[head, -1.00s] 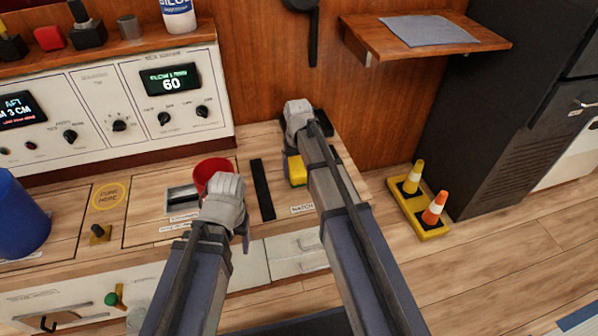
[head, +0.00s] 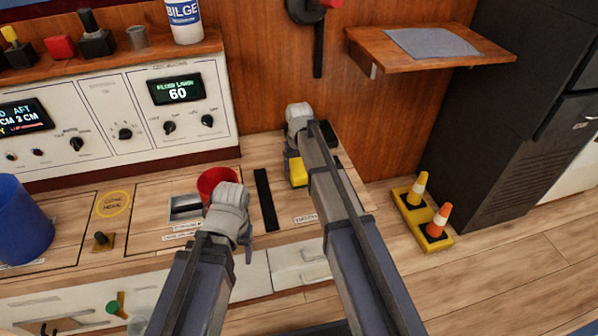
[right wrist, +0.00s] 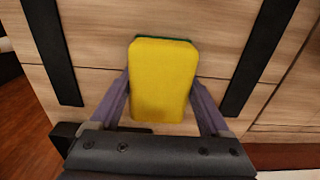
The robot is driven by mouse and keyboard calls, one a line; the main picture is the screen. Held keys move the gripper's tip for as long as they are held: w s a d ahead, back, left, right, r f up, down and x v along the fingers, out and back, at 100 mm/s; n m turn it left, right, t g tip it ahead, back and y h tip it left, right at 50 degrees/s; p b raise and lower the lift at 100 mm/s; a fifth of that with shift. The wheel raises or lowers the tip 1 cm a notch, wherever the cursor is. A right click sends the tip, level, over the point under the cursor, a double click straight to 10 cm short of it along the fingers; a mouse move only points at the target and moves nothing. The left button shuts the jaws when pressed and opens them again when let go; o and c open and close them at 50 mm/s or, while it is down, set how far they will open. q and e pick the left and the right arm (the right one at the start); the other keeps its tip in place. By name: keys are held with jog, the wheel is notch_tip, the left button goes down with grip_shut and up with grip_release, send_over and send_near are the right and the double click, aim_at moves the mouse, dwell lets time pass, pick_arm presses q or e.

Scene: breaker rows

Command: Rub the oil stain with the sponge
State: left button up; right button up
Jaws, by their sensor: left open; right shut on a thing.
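A yellow sponge with a green underside shows between the fingers of my right gripper in the right wrist view (right wrist: 163,82). My right gripper (right wrist: 163,108) is shut on it, just over the wooden counter. In the head view the sponge (head: 298,173) shows beside my right gripper (head: 294,165), partly hidden by my arm. Whether the sponge touches the counter is hard to tell. My left gripper (head: 232,230) is open and empty in front of the red cup; its fingertips are mostly hidden. I see no oil stain in either view.
A red cup (head: 212,180) stands behind my left gripper. Black strips (head: 265,199) lie on the counter (head: 150,205) on both sides of the sponge. A blue bucket (head: 20,225) is at the left. Cones (head: 437,222) stand in a yellow tray on the floor at the right.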

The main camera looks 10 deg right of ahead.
aim_at(302, 177)
jog(key=shift+s+d, duration=0.1)
jog(key=shift+s, duration=1.95)
jog(key=shift+s+f, duration=0.1)
jog(key=shift+s, duration=2.1)
jog(key=shift+s+d, duration=0.1)
jog(key=shift+s, duration=1.7)
jog(key=shift+w, duration=0.15)
jog(key=shift+r+p, duration=0.35)
jog(key=shift+r, duration=0.05)
notch_tip(302, 177, up, 6)
jog(key=p, duration=0.5)
jog(key=shift+f, duration=0.25)
